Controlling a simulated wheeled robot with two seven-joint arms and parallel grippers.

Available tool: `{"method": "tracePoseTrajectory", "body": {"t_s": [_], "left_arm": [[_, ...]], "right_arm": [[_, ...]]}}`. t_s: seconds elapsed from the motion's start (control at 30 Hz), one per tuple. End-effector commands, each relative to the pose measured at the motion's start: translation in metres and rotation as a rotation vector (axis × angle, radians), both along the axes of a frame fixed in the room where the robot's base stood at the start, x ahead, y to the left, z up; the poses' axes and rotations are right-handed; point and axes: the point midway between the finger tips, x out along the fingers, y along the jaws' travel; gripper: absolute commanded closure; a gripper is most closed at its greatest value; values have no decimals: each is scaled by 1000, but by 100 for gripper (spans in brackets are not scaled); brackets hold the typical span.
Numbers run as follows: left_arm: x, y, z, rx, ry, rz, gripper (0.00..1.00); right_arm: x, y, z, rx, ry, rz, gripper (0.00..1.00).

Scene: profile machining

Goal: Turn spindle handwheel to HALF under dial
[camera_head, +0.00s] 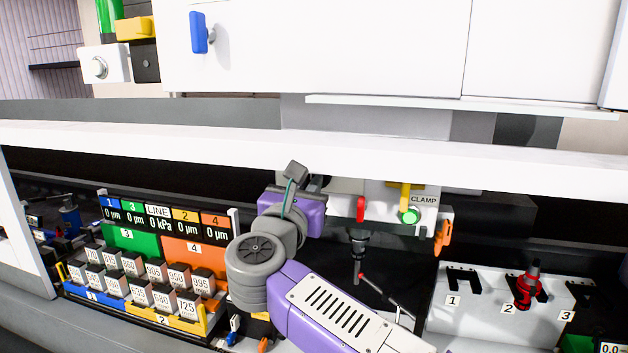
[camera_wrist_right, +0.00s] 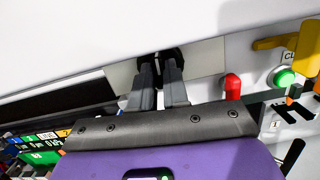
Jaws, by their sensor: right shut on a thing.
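My right gripper (camera_head: 296,172) is raised against the front of the machine, under the long white beam. In the right wrist view my right gripper (camera_wrist_right: 160,82) has its two grey fingers close together on a dark rounded part (camera_wrist_right: 174,56), which looks like part of the spindle handwheel. My gripper and the white edge hide most of this part, so its turn angle cannot be told. The dial and a HALF mark cannot be made out in either view. My left gripper is not in view.
A red lever (camera_head: 360,209), a green button (camera_head: 409,216) and a yellow lever (camera_head: 405,195) sit right of my gripper. The spindle tool (camera_head: 358,256) hangs below. A numbered rack (camera_head: 470,315) is at right, labelled blocks (camera_head: 140,293) at left. The white beam (camera_head: 200,142) runs close above.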

Motion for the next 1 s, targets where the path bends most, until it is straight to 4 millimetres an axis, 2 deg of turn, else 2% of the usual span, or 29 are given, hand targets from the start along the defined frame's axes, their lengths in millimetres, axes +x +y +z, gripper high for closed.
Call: {"method": "tracePoseTrajectory", "body": {"t_s": [0.03, 0.4, 0.87, 1.0], "left_arm": [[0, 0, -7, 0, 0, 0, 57], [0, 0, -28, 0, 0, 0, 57], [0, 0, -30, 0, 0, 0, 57], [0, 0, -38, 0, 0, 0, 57]], "right_arm": [[0, 1, -3, 31, -9, 2, 100], [0, 1, -3, 267, -87, 0, 100], [0, 2, -1, 330, -107, -1, 100], [1, 2, -3, 423, -136, 0, 100]]}}
